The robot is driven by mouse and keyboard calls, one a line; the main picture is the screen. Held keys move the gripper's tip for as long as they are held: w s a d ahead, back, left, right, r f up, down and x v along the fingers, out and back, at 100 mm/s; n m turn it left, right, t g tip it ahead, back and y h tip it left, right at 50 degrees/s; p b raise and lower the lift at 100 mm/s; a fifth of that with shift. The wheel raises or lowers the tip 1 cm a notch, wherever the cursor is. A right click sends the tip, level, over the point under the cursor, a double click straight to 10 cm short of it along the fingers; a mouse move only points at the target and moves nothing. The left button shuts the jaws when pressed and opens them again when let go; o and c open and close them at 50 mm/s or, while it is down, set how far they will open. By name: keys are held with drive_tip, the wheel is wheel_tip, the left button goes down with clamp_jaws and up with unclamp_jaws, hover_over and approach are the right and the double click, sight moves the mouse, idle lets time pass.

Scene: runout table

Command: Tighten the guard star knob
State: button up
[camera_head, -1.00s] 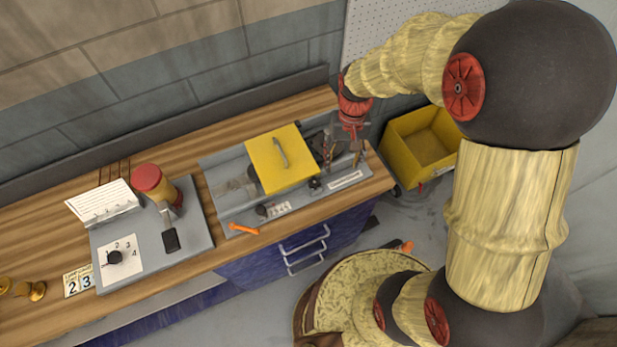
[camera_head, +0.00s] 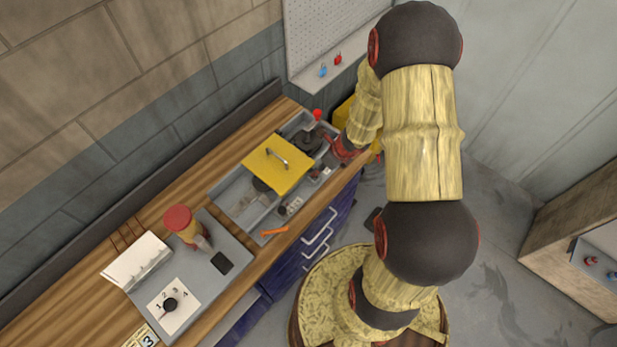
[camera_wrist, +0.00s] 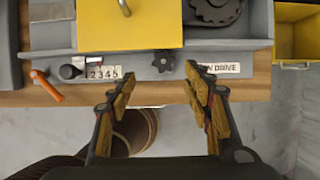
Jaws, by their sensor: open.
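The dark star knob (camera_wrist: 163,61) sits on the grey front ledge of the machine, just below the yellow guard (camera_wrist: 130,30) in the wrist view. In the head view the guard (camera_head: 277,165) lies closed over the tray, handle up. My gripper (camera_wrist: 157,78) is open and empty, its two fingers spread on either side of the knob's line and a little short of it in the picture. Neither finger visibly touches the knob. In the head view my gripper (camera_head: 342,150) is over the machine's right end, its fingertips unclear.
A black dial (camera_wrist: 70,72) with a number label and an orange lever (camera_wrist: 46,87) stand left of the knob. A white label (camera_wrist: 220,68) is partly covered by the right finger. A dark toothed wheel (camera_wrist: 215,10) is above. A yellow bin (camera_wrist: 298,38) stands right.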

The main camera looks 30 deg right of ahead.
drive_tip(key=shift+m, duration=0.3)
drive_tip(key=x, duration=0.5)
drive_tip(key=b+x, duration=0.1)
drive_tip(key=x, duration=0.1)
drive_tip(key=shift+w+d+f, duration=0.15)
drive_tip(key=shift+d+f, duration=0.1)
drive_tip(key=shift+f, duration=0.2)
drive_tip(key=shift+c, duration=0.8)
drive_tip(key=c, duration=1)
drive_tip(key=shift+f+m+b, duration=0.15)
drive_tip(key=shift+m+b, duration=0.25)
drive_tip(key=shift+b, duration=0.6)
drive_tip(key=shift+a+m+h+b, duration=0.15)
drive_tip(key=shift+m+h+b, duration=0.35)
drive_tip(key=shift+m+b, duration=0.6)
drive_tip(key=shift+b, duration=0.3)
